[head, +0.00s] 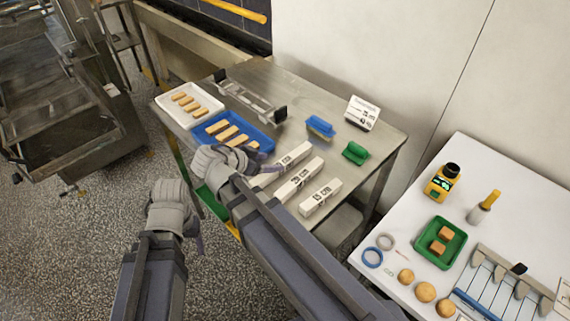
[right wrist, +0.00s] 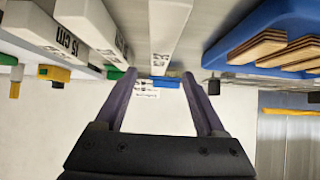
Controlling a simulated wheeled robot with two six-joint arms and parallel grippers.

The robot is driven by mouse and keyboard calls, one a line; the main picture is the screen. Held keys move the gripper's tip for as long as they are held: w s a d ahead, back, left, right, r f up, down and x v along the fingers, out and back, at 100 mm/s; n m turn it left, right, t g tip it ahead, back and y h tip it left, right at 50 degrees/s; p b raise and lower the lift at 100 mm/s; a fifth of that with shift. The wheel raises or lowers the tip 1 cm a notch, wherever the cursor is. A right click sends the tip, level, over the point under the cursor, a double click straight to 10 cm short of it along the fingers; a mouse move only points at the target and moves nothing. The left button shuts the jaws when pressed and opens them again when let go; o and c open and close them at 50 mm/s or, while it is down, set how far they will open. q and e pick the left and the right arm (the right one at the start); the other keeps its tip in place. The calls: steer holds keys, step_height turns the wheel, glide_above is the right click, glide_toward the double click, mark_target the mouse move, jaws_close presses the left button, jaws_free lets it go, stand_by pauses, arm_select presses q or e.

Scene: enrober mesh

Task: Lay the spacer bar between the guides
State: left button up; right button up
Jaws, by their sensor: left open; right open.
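Three white labelled spacer bars lie side by side on the steel table: a near bar (head: 320,198) marked 15 cm, a middle bar (head: 298,180) and a far bar (head: 292,155). The far bar also shows in the right wrist view (right wrist: 169,30), its end between the fingers in the picture. My right gripper (head: 262,162) is open at the near-left end of the far bar; contact cannot be told. It also shows in the right wrist view (right wrist: 160,76). The metal guides (head: 250,97) with dark end blocks stand farther back. My left gripper (head: 197,235) is open, off the table's left edge.
A blue tray (head: 205,141) and a white tray (head: 164,103), both with wafers, lie left of the guides. A white table (head: 480,160) is at far right.

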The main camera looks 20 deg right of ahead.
mark_target(281, 163)
steer(key=shift+b+x, duration=0.6)
steer(key=shift+x, duration=0.5)
steer(key=shift+f, duration=0.15)
steer(key=b+x, duration=0.3)
steer(key=x, duration=0.2)
steer(key=shift+a+f, duration=0.15)
steer(key=shift+a, duration=0.05)
steer(key=shift+d+b, duration=0.25)
steer(key=shift+b, duration=0.05)
jaws_close()
